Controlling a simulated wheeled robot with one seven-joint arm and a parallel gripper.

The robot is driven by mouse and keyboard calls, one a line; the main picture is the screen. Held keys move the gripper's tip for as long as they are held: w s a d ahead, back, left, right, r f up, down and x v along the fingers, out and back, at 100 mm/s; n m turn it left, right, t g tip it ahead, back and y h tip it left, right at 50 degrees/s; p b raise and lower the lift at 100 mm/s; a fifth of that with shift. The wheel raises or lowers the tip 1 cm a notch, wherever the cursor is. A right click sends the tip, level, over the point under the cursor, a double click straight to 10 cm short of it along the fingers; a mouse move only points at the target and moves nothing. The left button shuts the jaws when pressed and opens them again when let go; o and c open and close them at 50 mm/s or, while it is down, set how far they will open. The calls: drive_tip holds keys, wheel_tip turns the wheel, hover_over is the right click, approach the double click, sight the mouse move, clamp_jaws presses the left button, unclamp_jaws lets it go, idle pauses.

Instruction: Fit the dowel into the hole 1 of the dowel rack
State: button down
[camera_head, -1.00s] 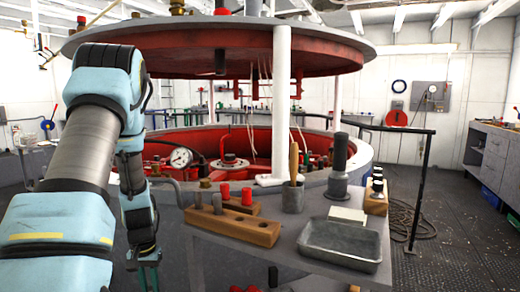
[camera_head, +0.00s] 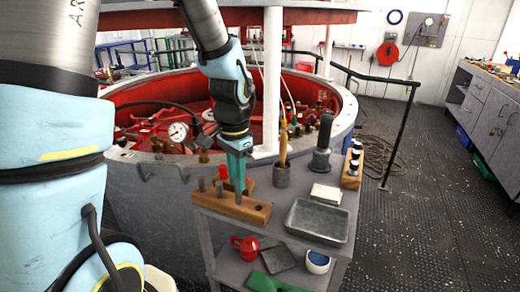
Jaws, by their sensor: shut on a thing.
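The dowel rack (camera_head: 230,210) is a wooden block on the left front of the grey cart top. Two grey pegs stand upright in its left part, and a dark hole shows at its right end. My teal gripper (camera_head: 238,186) points down over the middle of the rack. It is shut on the dowel (camera_head: 238,198), whose short grey lower end shows below the fingertips, at the rack's top. Whether the dowel's tip is inside a hole or just above it I cannot tell. No hole number is readable.
To the right are a grey cup (camera_head: 282,178) with a wooden handle, a dark upright tool (camera_head: 321,147), a white block (camera_head: 326,194) and a metal tray (camera_head: 318,222).

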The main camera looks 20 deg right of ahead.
drive_tip(key=d+r+m, duration=0.3)
drive_tip(key=d, duration=0.2)
drive_tip(key=f+b, duration=0.4)
drive_tip(key=b, duration=0.1)
drive_tip(key=shift+s+f, duration=0.3)
drive_tip(key=shift+s, duration=0.05)
idle(0.4)
drive_tip(key=shift+f+b, duration=1.05)
drive_tip(key=shift+f, duration=0.75)
idle(1.2)
drive_tip(key=c, duration=0.6)
unclamp_jaws()
drive_tip(key=shift+c, duration=0.2)
wheel_tip(320, 180, up, 11)
drive_tip(key=shift+b, duration=0.35)
